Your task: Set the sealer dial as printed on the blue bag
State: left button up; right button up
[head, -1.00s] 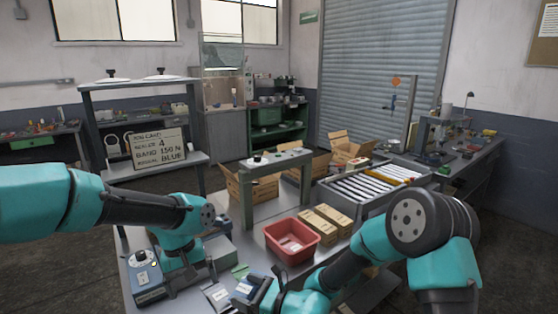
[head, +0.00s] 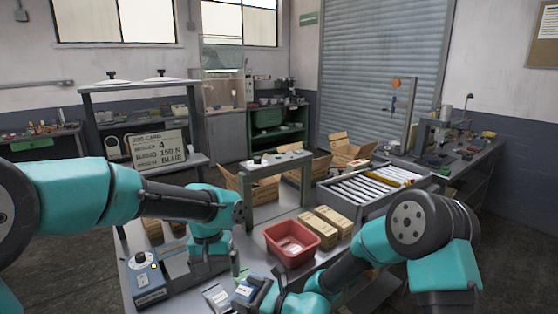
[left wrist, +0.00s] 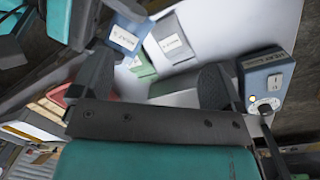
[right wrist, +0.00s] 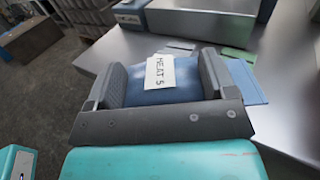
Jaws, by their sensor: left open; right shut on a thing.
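The blue bag (right wrist: 165,92) is in my right gripper (right wrist: 160,85), between its fingers; its white label (right wrist: 160,72) reads "HEAT 5". The bag also shows in the head view (head: 244,290) and left wrist view (left wrist: 124,38). The blue sealer (head: 148,292) stands at the table's left, with a round dial (head: 140,258) on its top face; its setting is too small to read. The dial also shows in the left wrist view (left wrist: 266,104). My left gripper (head: 213,268) is open and empty, right of the dial in the head view.
A grey bag (head: 216,298) and a green piece (left wrist: 140,66) lie near the blue bag. A red bin (head: 292,256), tan boxes (head: 333,218) and a roller tray (head: 370,205) stand further right. A job card (head: 160,148) shows "4", "BAND 150 N" and "BLUE".

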pick_arm(q)
jog(key=s+a+f+n+g+h, duration=0.1)
jog(key=s+a+f+n+h, duration=0.1)
jog(key=s+a+f+n, duration=0.4)
jog(key=shift+a+f+n, duration=0.2)
jog(key=shift+f+n, duration=0.2)
jog(key=shift+n, duration=0.1)
jog(key=shift+r, duration=0.1)
